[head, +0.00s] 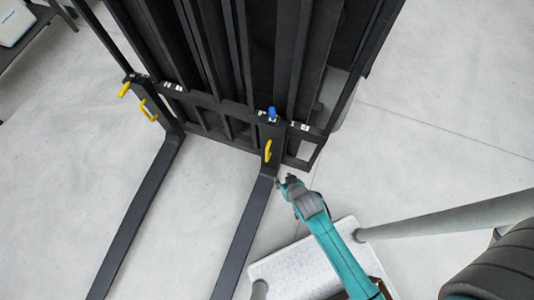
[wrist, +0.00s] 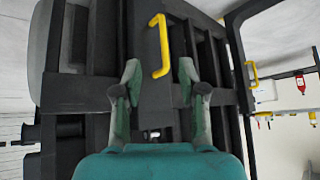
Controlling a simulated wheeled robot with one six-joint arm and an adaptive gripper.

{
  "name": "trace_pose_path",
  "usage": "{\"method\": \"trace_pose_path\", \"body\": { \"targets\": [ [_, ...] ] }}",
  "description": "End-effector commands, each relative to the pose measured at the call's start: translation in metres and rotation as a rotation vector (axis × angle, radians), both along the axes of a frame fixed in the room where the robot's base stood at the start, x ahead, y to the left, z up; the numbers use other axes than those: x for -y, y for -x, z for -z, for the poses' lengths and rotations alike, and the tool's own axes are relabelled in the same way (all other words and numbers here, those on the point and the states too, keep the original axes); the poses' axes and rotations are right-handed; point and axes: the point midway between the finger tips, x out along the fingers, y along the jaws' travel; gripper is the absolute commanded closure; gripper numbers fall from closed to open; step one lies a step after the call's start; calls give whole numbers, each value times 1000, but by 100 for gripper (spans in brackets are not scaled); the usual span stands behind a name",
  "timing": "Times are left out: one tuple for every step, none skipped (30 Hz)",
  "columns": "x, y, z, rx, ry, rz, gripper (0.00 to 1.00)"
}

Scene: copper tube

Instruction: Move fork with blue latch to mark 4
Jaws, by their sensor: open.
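The fork with the blue latch (head: 246,222) hangs on the right part of the black carriage bar (head: 215,105). Its blue latch (head: 271,114) sits at its top, and a yellow handle (head: 268,150) is on its upright part. The handle also shows in the wrist view (wrist: 164,46). My gripper (head: 284,181) is just right of this fork, below the handle. In the wrist view my gripper (wrist: 160,70) is open and empty, its fingers on either side of the line to the handle. Small white marks (head: 300,126) sit along the bar; their numbers are too small to read.
A second fork (head: 143,210) with a yellow latch (head: 125,89) and yellow handle (head: 149,110) hangs at the left. The black mast (head: 260,50) rises behind the bar. Floor between the forks is clear. A dark table (head: 30,45) stands at the upper left.

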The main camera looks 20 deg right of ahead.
Motion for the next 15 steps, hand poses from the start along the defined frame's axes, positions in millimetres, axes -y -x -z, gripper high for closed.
{"method": "trace_pose_path", "body": {
  "targets": [
    [-1, -18, 6, -25, 0, 7, 59],
    [-1, -27, 10, -42, 0, 12, 59],
    [-1, -38, 14, -66, -1, 20, 59],
    [-1, -46, 18, -85, -1, 25, 59],
    [-1, -53, 21, -103, 0, 30, 59],
    [-2, -64, 23, -126, 1, 37, 59],
    [-2, -70, 26, -144, 1, 43, 59],
    [-2, -77, 27, -159, 2, 49, 59],
    [-2, -86, 28, -178, 2, 55, 59],
    [-2, -91, 29, -193, 3, 59, 59],
    [-3, -96, 30, -206, 4, 63, 59],
    [-3, -103, 30, -219, 4, 69, 59],
    [-3, -106, 31, -232, 5, 72, 59],
    [-3, -110, 31, -238, 5, 75, 59],
    [-3, -113, 31, -249, 5, 79, 59]
  ]
}}
